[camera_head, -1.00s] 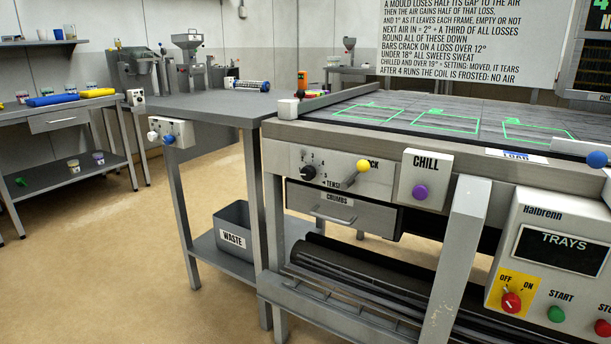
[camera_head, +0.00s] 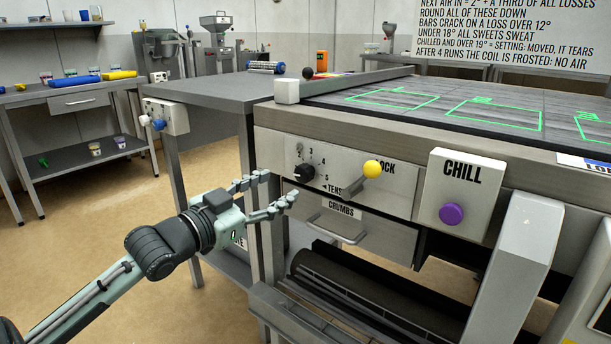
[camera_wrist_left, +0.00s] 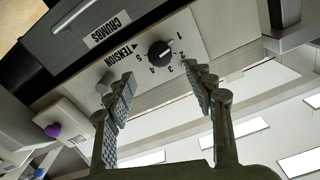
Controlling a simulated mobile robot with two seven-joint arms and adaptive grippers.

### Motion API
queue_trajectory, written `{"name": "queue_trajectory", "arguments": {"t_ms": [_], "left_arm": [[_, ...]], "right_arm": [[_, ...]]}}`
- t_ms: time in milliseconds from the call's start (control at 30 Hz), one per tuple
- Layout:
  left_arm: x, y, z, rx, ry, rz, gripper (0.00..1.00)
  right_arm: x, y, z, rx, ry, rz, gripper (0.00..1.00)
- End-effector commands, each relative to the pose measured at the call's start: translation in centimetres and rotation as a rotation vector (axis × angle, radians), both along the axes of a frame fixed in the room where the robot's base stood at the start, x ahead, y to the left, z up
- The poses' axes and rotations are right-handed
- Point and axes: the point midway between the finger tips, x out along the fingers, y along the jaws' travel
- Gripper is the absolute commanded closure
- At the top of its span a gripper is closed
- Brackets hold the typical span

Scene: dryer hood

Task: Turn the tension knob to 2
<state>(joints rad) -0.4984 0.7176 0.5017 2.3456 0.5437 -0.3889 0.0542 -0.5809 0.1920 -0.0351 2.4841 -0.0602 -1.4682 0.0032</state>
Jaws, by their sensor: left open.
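The tension knob (camera_head: 303,173) is a round black knob on the pale front panel (camera_head: 400,195), with numbers around it and the word TENSION below. It also shows in the left wrist view (camera_wrist_left: 160,54). Its white mark is too small to read surely against the numbers. My left gripper (camera_head: 281,186) is open and empty, its fingers pointing at the panel just left of and below the knob in the head view. In the left wrist view the gripper (camera_wrist_left: 158,74) has its fingertips on either side of the knob's line, apparently short of it. My right gripper is not in view.
A yellow-tipped lever (camera_head: 372,169) stands out just right of the knob. The CRUMBS drawer (camera_head: 370,232) with its handle is below, and the CHILL box (camera_head: 462,180) with a purple button is further right. A grey side table (camera_head: 215,88) stands left.

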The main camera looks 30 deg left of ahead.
Motion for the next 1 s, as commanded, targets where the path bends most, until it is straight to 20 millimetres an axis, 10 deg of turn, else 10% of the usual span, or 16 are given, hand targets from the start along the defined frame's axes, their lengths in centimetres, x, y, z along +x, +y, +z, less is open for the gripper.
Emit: {"name": "queue_trajectory", "arguments": {"t_ms": [500, 1000], "left_arm": [[6.5, -0.4, 0.0, -0.001, 0.001, 0.002, 0.46], [7.5, -0.5, -0.2, 0.000, 0.005, 0.003, 0.55]], "right_arm": [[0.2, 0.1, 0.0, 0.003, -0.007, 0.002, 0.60], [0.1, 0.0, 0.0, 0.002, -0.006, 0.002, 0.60]]}}
